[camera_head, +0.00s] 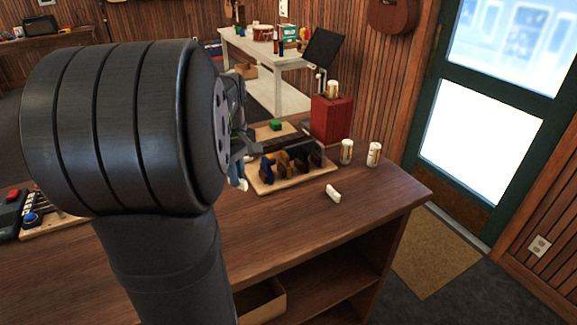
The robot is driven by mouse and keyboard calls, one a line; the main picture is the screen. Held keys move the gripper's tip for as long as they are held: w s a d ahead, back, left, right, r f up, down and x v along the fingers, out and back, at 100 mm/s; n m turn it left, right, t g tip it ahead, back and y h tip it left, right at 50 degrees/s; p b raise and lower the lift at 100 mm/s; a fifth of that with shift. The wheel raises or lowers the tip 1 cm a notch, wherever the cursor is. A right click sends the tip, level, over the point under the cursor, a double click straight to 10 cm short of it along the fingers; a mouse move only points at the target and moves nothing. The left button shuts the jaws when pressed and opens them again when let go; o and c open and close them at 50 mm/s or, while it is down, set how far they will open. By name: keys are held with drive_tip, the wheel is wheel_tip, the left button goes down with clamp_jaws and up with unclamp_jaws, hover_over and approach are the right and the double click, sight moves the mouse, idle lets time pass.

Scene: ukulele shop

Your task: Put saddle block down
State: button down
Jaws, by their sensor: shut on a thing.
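My gripper (241,148) shows at the right edge of my dark arm, which hides much of it. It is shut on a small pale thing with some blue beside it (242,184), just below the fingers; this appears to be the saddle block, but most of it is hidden. The gripper is at the left end of a wooden tray (300,182) on the counter. I cannot tell whether the held thing touches the counter or tray. A separate small white block (333,192) lies on the counter in front of the tray.
The tray holds several dark, blue and tan upright pieces (287,163). Two white-and-tan jars (373,154) stand at right. The brown counter (300,225) is bare at its front.

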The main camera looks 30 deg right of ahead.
drive_tip(key=s+d+m, duration=0.6)
drive_tip(key=s+d, duration=0.4)
drive_tip(key=d, duration=0.2)
hover_over(264, 211)
wheel_tip(264, 211, down, 7)
drive_tip(key=shift+s+f, duration=0.1)
drive_tip(key=shift+f, duration=1.95)
drive_tip(key=c, duration=1.9)
unclamp_jaws()
drive_tip(key=shift+f, duration=0.15)
drive_tip(key=o, duration=0.4)
